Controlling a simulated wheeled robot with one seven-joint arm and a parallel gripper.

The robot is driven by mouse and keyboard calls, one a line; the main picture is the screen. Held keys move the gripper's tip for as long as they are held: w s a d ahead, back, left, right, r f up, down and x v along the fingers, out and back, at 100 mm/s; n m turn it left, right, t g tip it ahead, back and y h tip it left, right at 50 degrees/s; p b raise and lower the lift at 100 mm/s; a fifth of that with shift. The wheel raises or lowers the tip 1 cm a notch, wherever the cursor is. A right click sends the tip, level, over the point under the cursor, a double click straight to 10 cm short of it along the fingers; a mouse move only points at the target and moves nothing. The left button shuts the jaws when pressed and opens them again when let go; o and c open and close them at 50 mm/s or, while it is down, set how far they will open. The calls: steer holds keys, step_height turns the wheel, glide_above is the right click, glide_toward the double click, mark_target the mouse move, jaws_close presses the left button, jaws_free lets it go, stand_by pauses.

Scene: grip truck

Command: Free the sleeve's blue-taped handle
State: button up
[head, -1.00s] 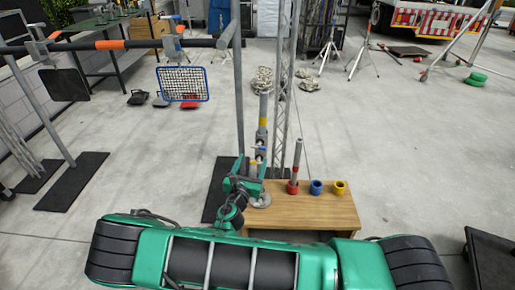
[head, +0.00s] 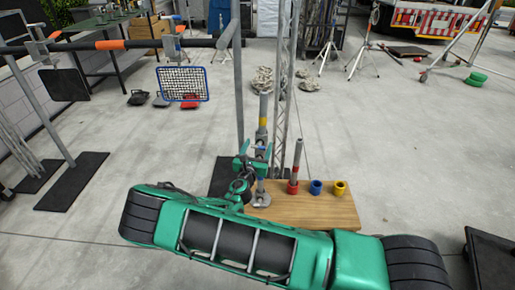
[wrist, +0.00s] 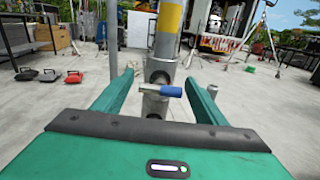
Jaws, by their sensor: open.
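A grey upright post (head: 263,108) with a yellow band stands on a round foot at the left end of a wooden platform (head: 300,212). In the wrist view, the lower, wider metal sleeve (wrist: 156,108) has round holes. A short handle with blue tape (wrist: 171,90) sticks out sideways across the sleeve, its blue end to the right. My gripper (wrist: 158,78) is open, with a teal finger on each side of the sleeve and handle. No contact shows. In the head view, my gripper (head: 255,150) is at the sleeve and partly hides it.
A lattice mast (head: 281,90) rises close behind.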

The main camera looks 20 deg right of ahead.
steer(key=c, duration=1.1)
steer(key=shift+o, duration=0.2)
steer(key=shift+m, duration=2)
steer(key=o, duration=1.1)
steer(key=shift+d, duration=0.1)
steer(key=shift+c, duration=0.2)
steer(key=shift+s, duration=0.1)
steer(key=v, duration=1)
steer(key=shift+s+a, duration=0.25)
